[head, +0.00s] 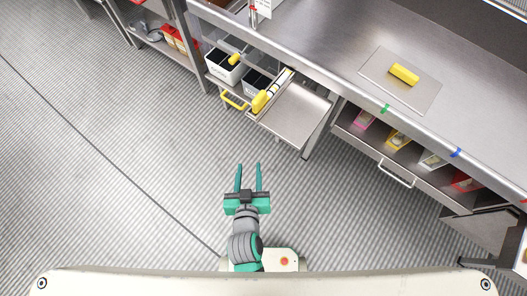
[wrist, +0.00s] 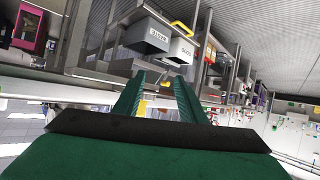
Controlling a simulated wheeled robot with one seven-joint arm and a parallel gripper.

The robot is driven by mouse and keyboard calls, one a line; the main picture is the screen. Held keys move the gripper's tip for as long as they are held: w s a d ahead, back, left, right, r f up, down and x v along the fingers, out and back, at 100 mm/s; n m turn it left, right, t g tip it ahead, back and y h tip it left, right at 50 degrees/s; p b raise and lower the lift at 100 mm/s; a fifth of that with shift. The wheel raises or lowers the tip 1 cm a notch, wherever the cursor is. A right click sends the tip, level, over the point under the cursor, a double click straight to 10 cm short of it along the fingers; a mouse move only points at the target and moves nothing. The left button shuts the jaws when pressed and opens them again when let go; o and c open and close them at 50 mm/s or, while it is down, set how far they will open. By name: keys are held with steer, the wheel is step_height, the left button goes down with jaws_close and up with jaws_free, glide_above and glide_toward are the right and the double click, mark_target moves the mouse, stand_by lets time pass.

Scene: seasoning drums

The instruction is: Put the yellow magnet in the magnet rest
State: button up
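A yellow bar (head: 404,74), which looks like the yellow magnet, lies on a flat grey plate (head: 375,72) on the steel counter at the right. A separate tool with a yellow grip (head: 260,101) and a pale shaft lies beside a low metal tray at the front of the bench. I cannot tell which part is the magnet rest. My gripper (head: 249,166) is open and empty over the floor, well short of the counter. Its two green fingers also show apart in the wrist view (wrist: 160,82). The yellow bar cannot be made out there.
The metal tray (head: 300,115) juts out from the counter (head: 320,42). A yellow handle (head: 234,102) protrudes at the left. The floor around my gripper is clear.

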steer(key=s+d+r+t, duration=0.1)
steer(key=s+r, duration=0.1)
steer(key=s, duration=0.2)
steer(key=s+d+r, duration=0.2)
steer(key=s+r, duration=0.1)
steer(key=s, duration=0.2)
steer(key=s+d+r+m+t, duration=0.1)
steer(key=s+r, duration=0.2)
steer(key=s, duration=0.1)
steer(key=shift+s+d+t, duration=0.3)
steer(key=shift+s+d, duration=0.05)
